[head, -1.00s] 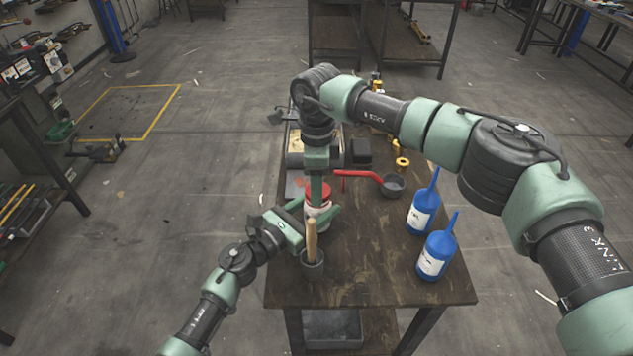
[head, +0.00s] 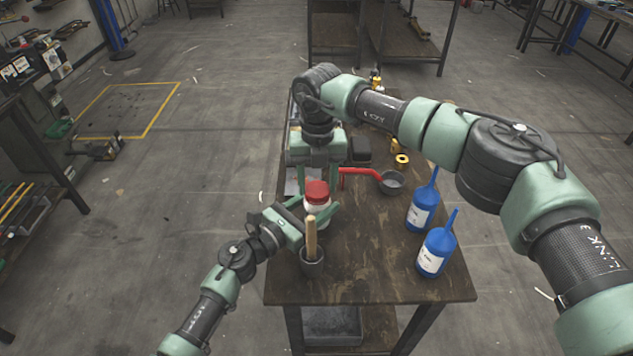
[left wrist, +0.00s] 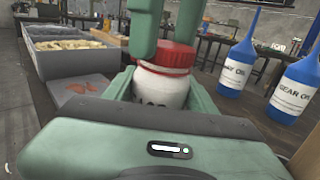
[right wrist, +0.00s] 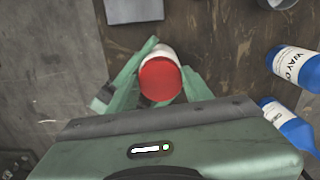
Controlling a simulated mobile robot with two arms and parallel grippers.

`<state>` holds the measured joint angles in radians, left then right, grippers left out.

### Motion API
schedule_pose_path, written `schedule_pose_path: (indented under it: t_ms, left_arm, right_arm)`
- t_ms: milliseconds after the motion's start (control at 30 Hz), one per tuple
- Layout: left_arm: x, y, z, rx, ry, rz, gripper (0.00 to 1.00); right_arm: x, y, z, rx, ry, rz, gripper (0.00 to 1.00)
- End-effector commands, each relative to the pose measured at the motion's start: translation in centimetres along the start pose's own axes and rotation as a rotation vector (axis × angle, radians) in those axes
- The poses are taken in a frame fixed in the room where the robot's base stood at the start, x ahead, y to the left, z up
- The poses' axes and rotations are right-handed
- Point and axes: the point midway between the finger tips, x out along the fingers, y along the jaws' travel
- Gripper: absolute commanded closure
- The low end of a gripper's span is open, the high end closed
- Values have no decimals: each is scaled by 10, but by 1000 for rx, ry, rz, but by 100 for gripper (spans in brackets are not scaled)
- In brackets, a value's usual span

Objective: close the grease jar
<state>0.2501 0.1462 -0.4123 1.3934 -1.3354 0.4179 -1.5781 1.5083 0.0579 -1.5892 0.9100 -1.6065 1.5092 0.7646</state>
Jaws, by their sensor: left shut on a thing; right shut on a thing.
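The grease jar is a white jar (head: 317,211) with dark lettering, upright near the left edge of the wooden table. It also shows in the left wrist view (left wrist: 160,90). Its red lid (head: 317,191) sits on the jar's mouth; I cannot tell how tight it is. My left gripper (left wrist: 160,92) is shut around the jar's body from the side. My right gripper (head: 318,186) points down from above and is shut on the red lid, with one finger on each side. The right wrist view shows the lid (right wrist: 160,79) from above.
A dark cup with a wooden handle (head: 311,240) stands in front of the jar. Two blue bottles (head: 422,212) (head: 436,252) stand to the right. A grey round cup (head: 391,182) and a red bar (head: 358,172) lie behind. The table's front middle is clear.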

Motion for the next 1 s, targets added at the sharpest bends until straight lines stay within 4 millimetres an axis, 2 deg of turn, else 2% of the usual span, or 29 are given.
schedule_pose_path:
  t_ms: [100,700,833,1000]
  left_arm:
    - [0,-1,-2,0,4,-2,100]
    - [0,-1,-2,0,4,-2,100]
    - [0,-1,-3,0,4,-2,100]
    - [0,-1,-3,0,4,-2,100]
  right_arm:
    - [0,-1,0,291,0,2,86]
    - [1,-2,-3,1754,2,6,86]
    - [1,-2,-4,2015,2,6,86]
    - [1,-2,-4,2193,2,7,86]
